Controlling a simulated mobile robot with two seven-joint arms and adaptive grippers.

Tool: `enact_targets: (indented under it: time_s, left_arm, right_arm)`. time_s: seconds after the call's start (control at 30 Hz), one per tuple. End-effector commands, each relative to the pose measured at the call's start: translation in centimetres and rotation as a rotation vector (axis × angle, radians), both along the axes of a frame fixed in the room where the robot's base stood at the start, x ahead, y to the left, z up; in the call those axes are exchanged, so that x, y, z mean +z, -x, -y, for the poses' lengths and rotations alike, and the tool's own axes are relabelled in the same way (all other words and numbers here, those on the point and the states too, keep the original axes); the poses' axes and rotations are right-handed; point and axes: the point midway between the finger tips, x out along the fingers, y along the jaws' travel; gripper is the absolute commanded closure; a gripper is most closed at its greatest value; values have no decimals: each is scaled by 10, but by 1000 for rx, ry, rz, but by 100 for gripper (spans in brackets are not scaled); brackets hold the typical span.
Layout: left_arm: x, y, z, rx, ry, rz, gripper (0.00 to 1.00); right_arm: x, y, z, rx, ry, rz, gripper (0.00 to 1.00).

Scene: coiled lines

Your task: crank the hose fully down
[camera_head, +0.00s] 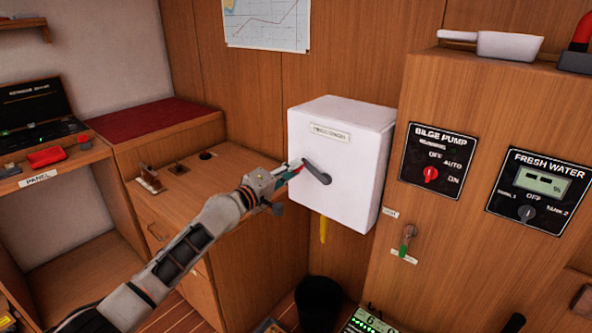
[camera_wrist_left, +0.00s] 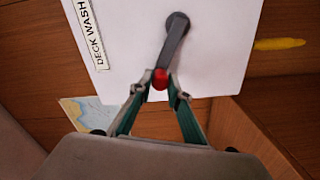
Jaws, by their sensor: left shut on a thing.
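A white box (camera_head: 338,158) labelled DECK WASH in the left wrist view is mounted on the wood wall. Its dark grey crank arm (camera_head: 317,173) points left and slightly up from its hub; it also shows in the left wrist view (camera_wrist_left: 174,45). My left gripper (camera_head: 292,172) is shut on the red crank knob (camera_wrist_left: 160,79), with one fingertip on each side of it. A short length of yellow hose (camera_head: 323,230) hangs below the box; it also shows in the left wrist view (camera_wrist_left: 279,44). The rest of the hose is hidden. My right gripper is not in view.
A bilge pump panel (camera_head: 437,161) and a fresh water panel (camera_head: 539,191) are right of the box. A small green-handled lever (camera_head: 407,240) is at its lower right. A black bin (camera_head: 319,299) stands below. A wooden cabinet (camera_head: 185,192) is on the left.

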Motion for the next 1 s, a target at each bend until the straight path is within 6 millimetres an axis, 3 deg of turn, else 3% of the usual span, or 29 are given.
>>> enact_targets:
  time_s: [0.43, 1.0]
  left_arm:
    - [-36, -5, -7, 2, 346, -254, 100]
    - [-71, 0, 0, 0, 737, -536, 100]
  right_arm:
    - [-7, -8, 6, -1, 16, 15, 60]
    - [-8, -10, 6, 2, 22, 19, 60]
